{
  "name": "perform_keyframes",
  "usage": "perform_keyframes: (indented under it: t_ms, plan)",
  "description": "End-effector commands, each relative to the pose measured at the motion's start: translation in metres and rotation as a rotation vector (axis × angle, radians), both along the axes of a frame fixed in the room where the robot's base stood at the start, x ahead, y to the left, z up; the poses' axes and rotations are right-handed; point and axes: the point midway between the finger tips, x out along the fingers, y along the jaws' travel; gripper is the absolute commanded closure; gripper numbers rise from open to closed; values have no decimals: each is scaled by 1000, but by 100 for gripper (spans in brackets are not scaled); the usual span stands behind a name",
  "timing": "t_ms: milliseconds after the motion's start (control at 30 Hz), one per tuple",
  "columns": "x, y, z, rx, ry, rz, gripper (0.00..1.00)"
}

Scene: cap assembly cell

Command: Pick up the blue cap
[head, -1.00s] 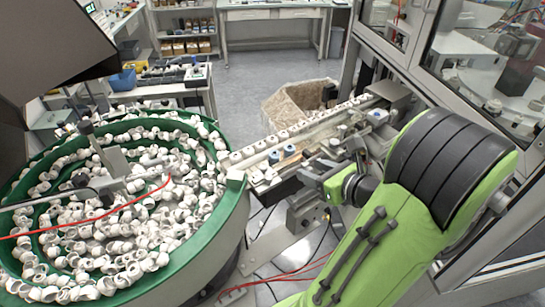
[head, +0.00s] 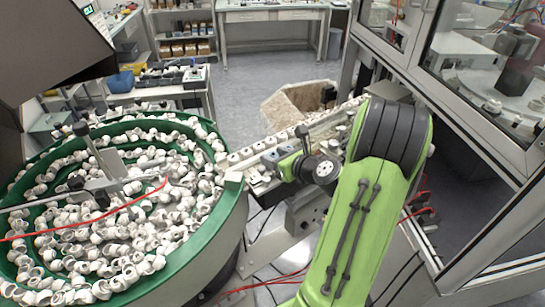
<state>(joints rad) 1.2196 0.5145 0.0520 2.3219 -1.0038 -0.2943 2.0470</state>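My gripper (head: 272,159) is at the near part of the linear feed track (head: 331,118), low over the caps, with my green and black wrist to its right. Its fingers are small and partly lost against the track, so I cannot tell whether they are open or shut. The blue cap cannot be made out clearly now; my gripper and wrist cover the part of the track where blue showed earlier. White caps (head: 245,152) sit in a row along the track beside my gripper.
A green-rimmed bowl feeder (head: 217,228) full of white caps stands at left, close to the track's near end. A framed machine enclosure (head: 470,100) is at right, near my arm. An open carton (head: 290,103) stands behind the track. Red hoses hang below.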

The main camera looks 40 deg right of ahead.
Motion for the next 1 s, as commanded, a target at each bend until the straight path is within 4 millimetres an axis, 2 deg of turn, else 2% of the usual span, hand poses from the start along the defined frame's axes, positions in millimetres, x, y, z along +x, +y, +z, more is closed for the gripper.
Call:
perform_keyframes:
  t_ms: [33, 167, 567, 667, 833, 1000]
  plan:
    - [0, 0, 0, 0, 0, 0, 58]
    - [0, 0, 0, 0, 0, 0, 78]
    - [0, 0, 5, -2, 0, 1, 79]
    - [0, 0, 25, -7, 0, 2, 79]
    - [0, 0, 72, -8, -1, 1, 79]
    - [0, 0, 97, -3, 1, 2, 79]
